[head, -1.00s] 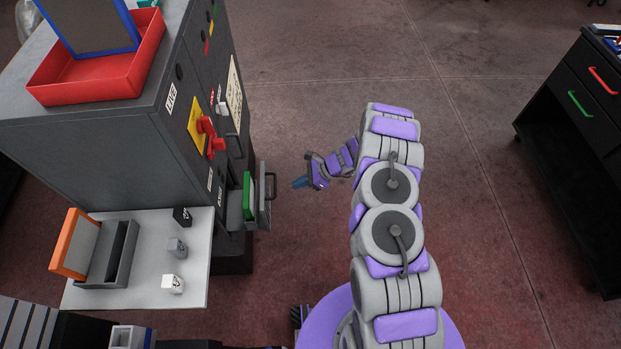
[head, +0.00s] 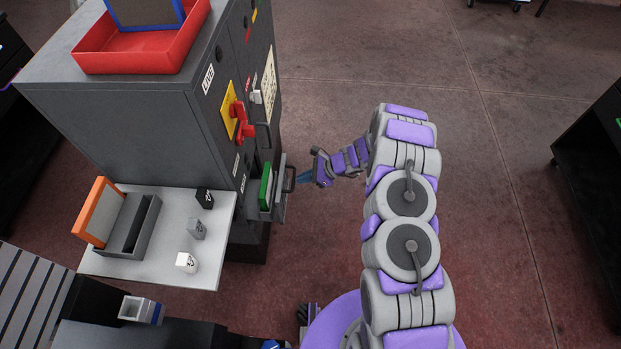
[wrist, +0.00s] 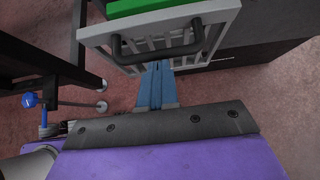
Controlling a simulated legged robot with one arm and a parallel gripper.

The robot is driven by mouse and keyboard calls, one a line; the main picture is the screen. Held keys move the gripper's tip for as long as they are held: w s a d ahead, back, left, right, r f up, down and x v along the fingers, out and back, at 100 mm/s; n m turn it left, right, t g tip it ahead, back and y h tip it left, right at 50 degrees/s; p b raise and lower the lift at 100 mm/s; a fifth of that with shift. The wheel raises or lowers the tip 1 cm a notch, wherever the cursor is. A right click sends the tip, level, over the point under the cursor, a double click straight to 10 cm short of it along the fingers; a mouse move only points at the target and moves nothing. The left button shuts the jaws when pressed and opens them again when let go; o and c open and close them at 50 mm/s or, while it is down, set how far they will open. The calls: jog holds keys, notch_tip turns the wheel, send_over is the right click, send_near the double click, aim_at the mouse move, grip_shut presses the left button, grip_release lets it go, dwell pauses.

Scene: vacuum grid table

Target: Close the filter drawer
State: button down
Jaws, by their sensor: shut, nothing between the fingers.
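The filter drawer (head: 280,190) sticks out of the right side of the grey cabinet (head: 150,110), with a green filter (head: 265,185) standing in it. In the wrist view its light grey slatted front (wrist: 215,32) and dark bar handle (wrist: 160,48) are just ahead of my fingertips, with a green edge (wrist: 140,6) behind. My gripper (head: 303,178) is shut and empty, its blue fingers pointing at the drawer front. In the wrist view the fingertips (wrist: 157,66) lie just below the handle bar. I cannot tell whether they touch the drawer.
A white side shelf (head: 215,268) carries an orange-framed panel (head: 92,215), a grey holder (head: 145,240) and several small blocks. A red tray (head: 90,62) sits on the cabinet. A red lever (head: 240,120) projects above the drawer. Floor to the right is clear up to a black cabinet (head: 590,170).

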aim_at(283, 177)
jog(key=a+b, duration=0.1)
jog(key=a, duration=1)
jog(key=shift+w+f, duration=0.1)
jog(key=shift+a+r, duration=0.2)
jog(key=shift+a, duration=0.05)
jog(key=shift+d+f, duration=0.2)
jog(key=shift+d, duration=0.35)
jog(key=d, duration=0.2)
jog(key=shift+d+f, duration=0.35)
jog(key=p+v, duration=0.2)
jog(key=v, duration=0.8)
jog(key=shift+d, duration=0.2)
jog(key=shift+a, duration=0.2)
